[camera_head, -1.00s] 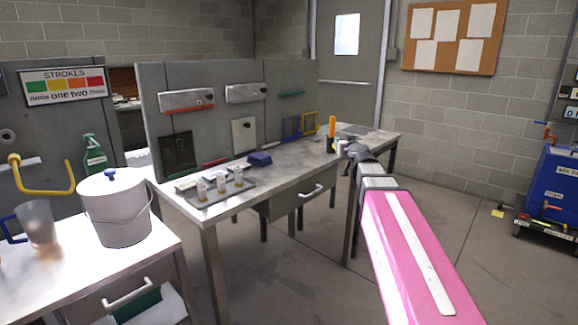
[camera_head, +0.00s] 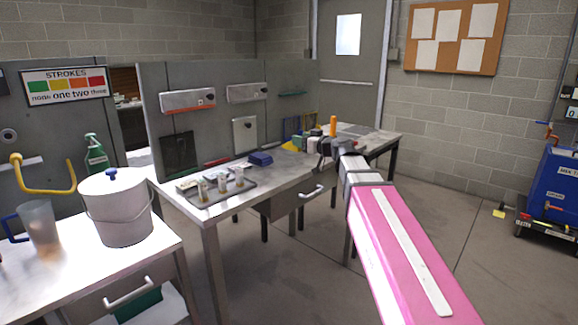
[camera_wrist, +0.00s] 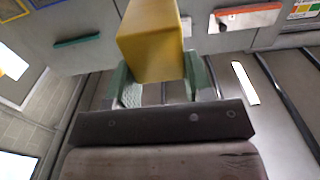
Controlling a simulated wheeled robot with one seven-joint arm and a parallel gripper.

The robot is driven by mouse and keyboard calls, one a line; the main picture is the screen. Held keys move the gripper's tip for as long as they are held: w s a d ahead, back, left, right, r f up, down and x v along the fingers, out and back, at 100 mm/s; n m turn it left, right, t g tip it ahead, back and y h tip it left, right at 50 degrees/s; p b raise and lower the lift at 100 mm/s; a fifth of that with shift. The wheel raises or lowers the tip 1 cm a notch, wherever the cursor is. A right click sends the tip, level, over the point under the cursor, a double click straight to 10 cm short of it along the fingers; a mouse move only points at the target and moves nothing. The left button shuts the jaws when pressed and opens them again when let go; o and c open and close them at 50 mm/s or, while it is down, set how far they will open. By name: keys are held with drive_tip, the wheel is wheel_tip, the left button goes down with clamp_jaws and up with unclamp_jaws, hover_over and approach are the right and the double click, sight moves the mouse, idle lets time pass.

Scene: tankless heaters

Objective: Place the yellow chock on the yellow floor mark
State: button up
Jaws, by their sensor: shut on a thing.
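The yellow chock (camera_wrist: 152,42) is between the green fingers of my gripper (camera_wrist: 156,78) in the wrist view, which is shut on it. In the head view the chock (camera_head: 288,147) shows small at the tip of my gripper (camera_head: 298,143), in front of the grey panel and over the far part of the metal workbench. The gap to the bench top cannot be told. The yellow floor mark (camera_head: 498,213) is a small patch on the floor at the right, well apart from my gripper and beside the blue cart.
The metal workbench (camera_head: 215,206) carries a tray of small cups, a blue block (camera_head: 260,159) and an orange cylinder (camera_head: 333,125). A white bucket (camera_head: 118,208) stands on the near left table. The blue cart (camera_head: 557,185) is at the right. The floor between bench and cart is clear.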

drive_tip(key=w+a, duration=0.2)
drive_tip(key=a, duration=0.6)
hover_over(301, 168)
drive_tip(key=f, duration=0.7)
drive_tip(key=shift+s, duration=0.2)
drive_tip(key=shift+d, duration=0.1)
drive_tip(key=shift+f, duration=2.05)
drive_tip(key=shift+f, duration=0.1)
drive_tip(key=o, duration=1)
drive_tip(key=shift+c, duration=0.2)
